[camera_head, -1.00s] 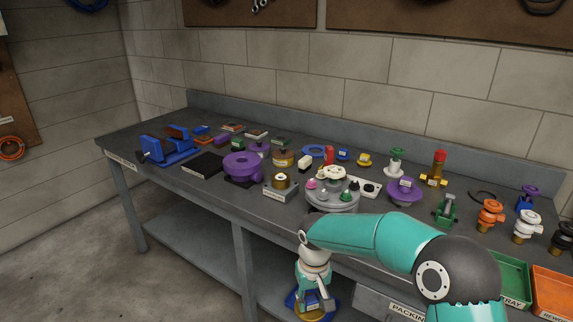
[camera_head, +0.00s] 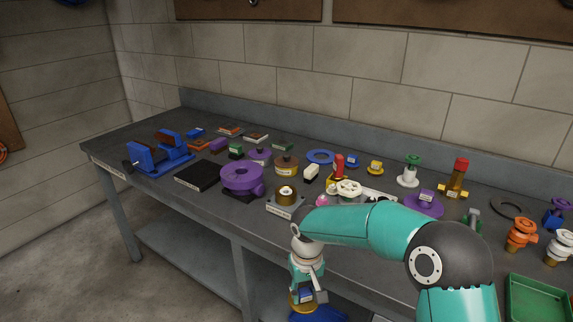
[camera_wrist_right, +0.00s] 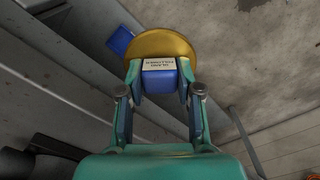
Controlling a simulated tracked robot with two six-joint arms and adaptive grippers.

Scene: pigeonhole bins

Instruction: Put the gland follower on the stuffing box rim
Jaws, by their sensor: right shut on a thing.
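My right gripper (camera_wrist_right: 159,88) is shut on the blue block of the gland follower, whose label is partly readable in the right wrist view. The follower's round brass-coloured flange (camera_wrist_right: 160,43) lies beyond the fingertips. In the head view my right gripper (camera_head: 308,284) points down in front of the bench, below its top, with the brass flange (camera_head: 298,306) under it. A grey block with an upright brass ring (camera_head: 287,190) stands near the bench's front edge and may be the stuffing box; its label is unreadable. My left gripper is not in view.
A purple round body (camera_head: 241,176) and a black plate (camera_head: 197,176) stand left of the brass ring. Several small parts crowd the bench behind. My right arm hides part of the bench right of the ring. A green tray (camera_head: 540,300) is at the right front.

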